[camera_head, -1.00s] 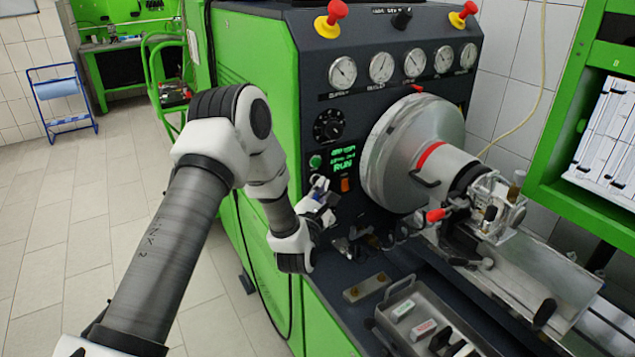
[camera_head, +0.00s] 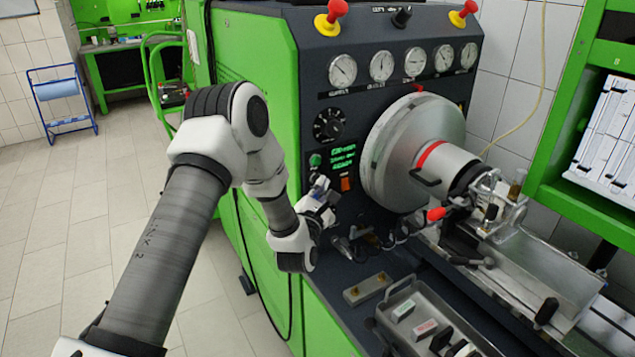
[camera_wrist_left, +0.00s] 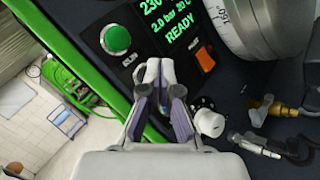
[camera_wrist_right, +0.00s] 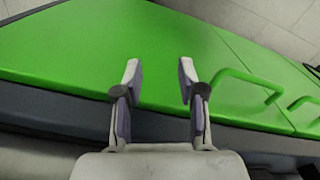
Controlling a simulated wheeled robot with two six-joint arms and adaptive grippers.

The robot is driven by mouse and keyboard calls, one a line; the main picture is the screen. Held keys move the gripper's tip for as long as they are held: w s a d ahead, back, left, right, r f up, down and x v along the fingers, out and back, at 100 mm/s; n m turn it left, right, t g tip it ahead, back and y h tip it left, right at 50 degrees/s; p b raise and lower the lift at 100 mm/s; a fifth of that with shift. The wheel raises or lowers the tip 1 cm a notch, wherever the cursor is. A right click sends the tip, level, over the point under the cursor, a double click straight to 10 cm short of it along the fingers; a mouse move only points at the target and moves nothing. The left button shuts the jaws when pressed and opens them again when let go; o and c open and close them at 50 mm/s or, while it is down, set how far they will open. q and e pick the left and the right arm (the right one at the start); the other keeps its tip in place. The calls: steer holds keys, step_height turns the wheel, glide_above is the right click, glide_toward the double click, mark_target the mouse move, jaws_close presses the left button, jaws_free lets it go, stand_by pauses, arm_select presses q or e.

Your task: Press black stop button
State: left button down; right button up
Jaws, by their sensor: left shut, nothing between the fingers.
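The control panel carries a green button (camera_head: 315,160), also in the left wrist view (camera_wrist_left: 117,39), and a green-lit display (camera_head: 343,158). In the left wrist view the display (camera_wrist_left: 176,32) reads READY on its bottom line. My left gripper (camera_wrist_left: 153,72) is shut and empty, its fingertips at the panel just below the green button. The black stop button cannot be made out; the fingertips cover the panel there, and I cannot tell whether they touch it. An orange switch (camera_wrist_left: 205,59) sits to their right. My right gripper (camera_wrist_right: 160,72) is open and empty, before green panelling.
A large round metal housing (camera_head: 384,150) stands right of the controls. A white knob (camera_wrist_left: 209,122) and hose fittings (camera_wrist_left: 268,110) lie close to my left gripper. A metal tray (camera_head: 398,287) stands on the bench in front. Red-topped knobs (camera_head: 331,18) stand above the gauges.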

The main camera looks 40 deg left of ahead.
arm_select(q)
steer(key=shift+s+d, duration=0.2)
steer(key=shift+d, duration=0.35)
steer(key=shift+b, duration=0.3)
steer(key=d+b, duration=0.1)
steer(key=s+d+b, duration=0.1)
steer(key=d, duration=0.1)
steer(key=s+d+b, duration=0.1)
steer(key=shift+d, duration=0.3)
stand_by(0.4)
